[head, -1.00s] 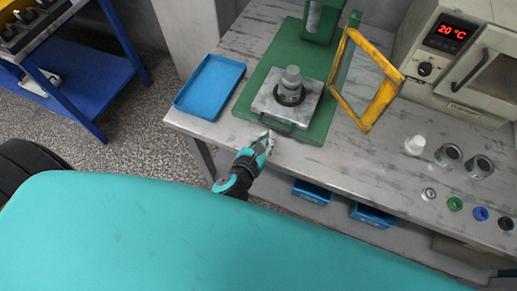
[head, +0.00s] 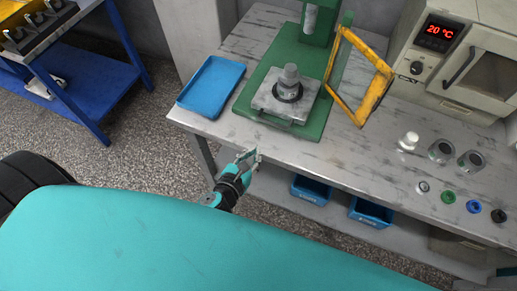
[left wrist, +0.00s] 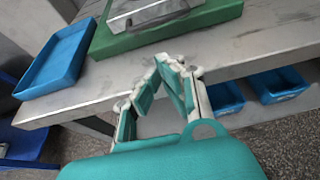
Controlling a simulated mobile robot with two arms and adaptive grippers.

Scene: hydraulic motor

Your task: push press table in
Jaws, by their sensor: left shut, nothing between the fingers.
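The press table is a grey square metal plate (head: 262,104) with a handle at its front edge, lying on the green press base (head: 243,97). A grey metal cylinder part (head: 289,77) with a dark ring stands on it. In the left wrist view the front of the press table (left wrist: 150,14) shows at the top, cut off by the frame. My left gripper (head: 249,155) is shut and empty, in front of the bench edge and apart from the handle. Its fingers (left wrist: 160,85) also show in the left wrist view. My right gripper is not in view.
A blue tray (head: 212,85) lies left of the press. A yellow-framed guard (head: 374,93) stands open at its right. Cups and coloured rings (head: 473,206) lie at the right by an oven (head: 460,55). Blue bins (head: 371,212) sit under the bench (head: 330,157).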

